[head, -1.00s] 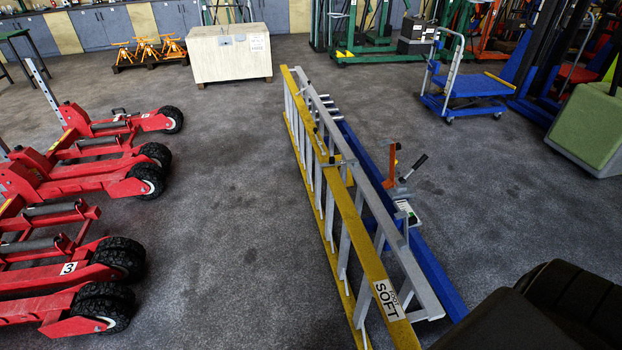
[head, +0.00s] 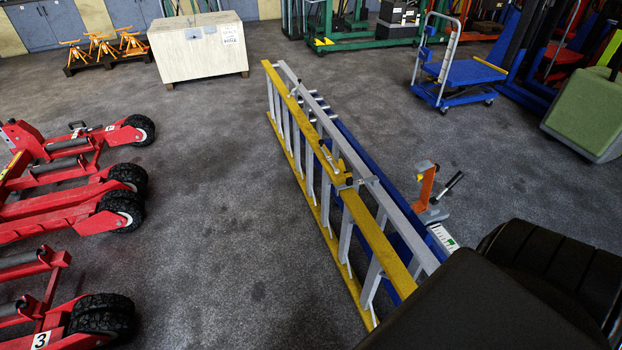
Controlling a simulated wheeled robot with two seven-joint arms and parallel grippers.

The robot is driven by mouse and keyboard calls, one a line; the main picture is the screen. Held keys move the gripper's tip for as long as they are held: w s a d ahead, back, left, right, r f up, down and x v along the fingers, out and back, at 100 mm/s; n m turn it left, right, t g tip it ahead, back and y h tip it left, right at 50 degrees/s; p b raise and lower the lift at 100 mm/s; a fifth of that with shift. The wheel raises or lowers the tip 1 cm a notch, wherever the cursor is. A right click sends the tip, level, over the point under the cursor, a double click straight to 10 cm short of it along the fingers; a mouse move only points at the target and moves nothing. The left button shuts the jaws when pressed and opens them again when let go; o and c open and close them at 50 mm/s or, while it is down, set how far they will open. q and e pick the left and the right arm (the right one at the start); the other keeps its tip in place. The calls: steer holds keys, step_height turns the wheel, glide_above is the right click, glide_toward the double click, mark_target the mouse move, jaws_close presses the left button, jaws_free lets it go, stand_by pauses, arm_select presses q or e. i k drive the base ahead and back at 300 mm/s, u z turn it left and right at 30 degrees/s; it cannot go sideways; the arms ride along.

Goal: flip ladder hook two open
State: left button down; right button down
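The ladder (head: 384,246), with yellow and grey rails and grey rungs, lies on its side edge on the floor in the middle of the head view. Small metal fittings (head: 346,184) sit near the middle of its upper yellow rail and may be the ladder hooks. I cannot tell which is hook two, or whether it is open or shut. The near end of the ladder is hidden behind a black part of my own right arm at the lower right. Neither gripper shows.
A blue beam (head: 407,258) with an orange-and-grey pump unit (head: 428,190) lies along the ladder's right side. Red wheeled jacks (head: 90,200) stand at left. A wooden crate (head: 198,50) and blue cart (head: 462,72) stand behind.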

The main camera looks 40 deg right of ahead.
mark_target(374, 180)
steer(key=i, duration=1.3)
steer(key=z, duration=3.05)
